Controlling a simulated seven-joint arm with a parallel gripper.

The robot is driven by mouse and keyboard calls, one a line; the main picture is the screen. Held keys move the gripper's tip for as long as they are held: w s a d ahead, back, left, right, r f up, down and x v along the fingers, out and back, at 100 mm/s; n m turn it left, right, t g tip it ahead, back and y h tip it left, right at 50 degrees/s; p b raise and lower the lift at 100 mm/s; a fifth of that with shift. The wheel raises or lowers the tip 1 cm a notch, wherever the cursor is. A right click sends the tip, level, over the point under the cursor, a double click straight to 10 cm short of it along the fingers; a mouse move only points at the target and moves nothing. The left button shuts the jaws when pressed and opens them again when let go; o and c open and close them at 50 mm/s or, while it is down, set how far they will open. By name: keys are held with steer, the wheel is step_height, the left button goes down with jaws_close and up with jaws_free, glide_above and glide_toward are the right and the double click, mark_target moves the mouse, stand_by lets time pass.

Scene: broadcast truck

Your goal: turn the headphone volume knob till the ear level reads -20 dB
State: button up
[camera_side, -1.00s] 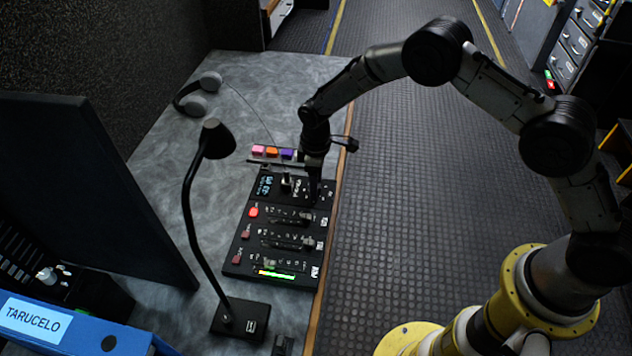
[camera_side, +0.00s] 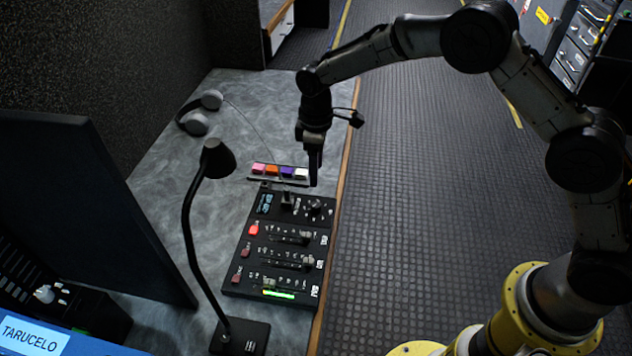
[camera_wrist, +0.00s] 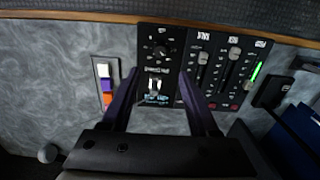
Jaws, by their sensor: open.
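The black control panel (camera_side: 275,243) lies on the desk. At its far right corner is a round dark knob (camera_side: 316,207) with a ring of marks; it also shows in the wrist view (camera_wrist: 161,51). A small blue-lit display (camera_side: 264,203) is left of the knob; its digits are too small to read surely. It shows again in the wrist view (camera_wrist: 156,99). My gripper (camera_side: 315,182) points down above the panel's far end, apart from the knob. In the wrist view, its two fingers (camera_wrist: 159,85) are spread with nothing held between them.
Several coloured buttons (camera_side: 280,171) sit in a strip just beyond the panel. Sliders (camera_side: 307,237) and a green meter (camera_side: 279,294) fill the panel's nearer part. A lamp (camera_side: 190,215) stands to the left. Headphones (camera_side: 193,122) lie on open desk at the far left.

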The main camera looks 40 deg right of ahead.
step_height(320, 180, up, 2)
steer(key=shift+d, duration=0.1)
stand_by(0.4)
steer(key=d+r+t, duration=0.2)
steer(key=d+r, duration=0.2)
steer(key=r, duration=0.9)
steer(key=s+d+r+m+t, duration=0.3)
steer(key=s+d+r, duration=0.3)
steer(key=s+r, duration=0.55)
steer(key=s+d+r+m+t, duration=0.1)
steer(key=s+d+r+m, duration=0.15)
steer(key=s, duration=1.05)
steer(key=s+d+f+m, duration=0.1)
steer(key=s+f+m, duration=0.2)
steer(key=s+f, duration=0.5)
steer(key=shift+s+d, duration=0.3)
steer(key=shift+s, duration=0.6)
